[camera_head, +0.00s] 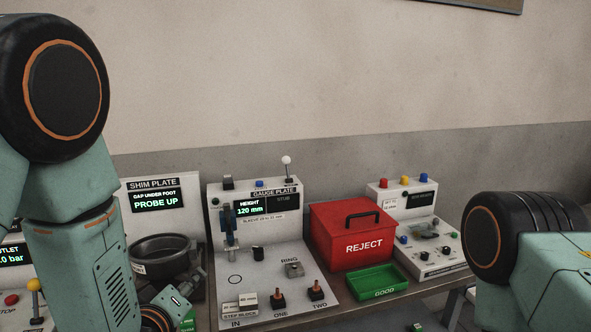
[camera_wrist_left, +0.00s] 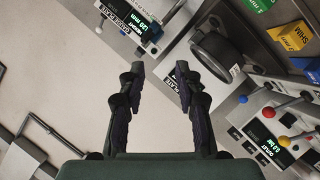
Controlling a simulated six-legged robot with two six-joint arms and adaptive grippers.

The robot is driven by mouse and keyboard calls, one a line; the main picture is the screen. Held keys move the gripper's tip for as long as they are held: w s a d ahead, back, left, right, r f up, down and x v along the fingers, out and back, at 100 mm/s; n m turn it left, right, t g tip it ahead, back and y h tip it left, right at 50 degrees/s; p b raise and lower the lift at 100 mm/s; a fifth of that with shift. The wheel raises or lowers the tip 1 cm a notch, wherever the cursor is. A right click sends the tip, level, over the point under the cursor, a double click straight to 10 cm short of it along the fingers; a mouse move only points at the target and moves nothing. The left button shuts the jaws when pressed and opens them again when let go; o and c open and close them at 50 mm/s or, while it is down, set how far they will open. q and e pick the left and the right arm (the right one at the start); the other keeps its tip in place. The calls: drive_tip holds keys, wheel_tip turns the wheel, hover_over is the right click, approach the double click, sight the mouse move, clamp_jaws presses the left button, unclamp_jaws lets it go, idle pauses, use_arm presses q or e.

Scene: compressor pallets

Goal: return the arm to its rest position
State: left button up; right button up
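My left arm comes in at the left of the head view, with its upper joint and a teal link in front of the left-hand equipment. Its lower part shows near the bottom, but the fingers cannot be made out there.
The bench carries a gauge plate station (camera_head: 262,265), a dark round bowl (camera_head: 160,250) in front of the shim plate panel (camera_head: 153,208), a red reject box (camera_head: 345,235), a green good tray (camera_head: 376,279) and a white control box (camera_head: 408,200). Open wall lies above them.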

use_arm(q)
drive_tip(key=s+a+f+m+g+b, duration=0.1)
drive_tip(key=s+f+m+g+b, duration=0.3)
drive_tip(key=s+f, duration=1.3)
drive_tip(key=s+a+f+m+g+b, duration=0.2)
drive_tip(key=s+f+m+g+b, duration=0.2)
drive_tip(key=s+f+g, duration=0.6)
drive_tip(key=s+f+b, duration=0.1)
drive_tip(key=s+f, duration=0.6)
drive_tip(key=shift+s+f+g+y, duration=0.15)
drive_tip(key=shift+s+g+y, duration=0.15)
drive_tip(key=shift+s+y, duration=0.1)
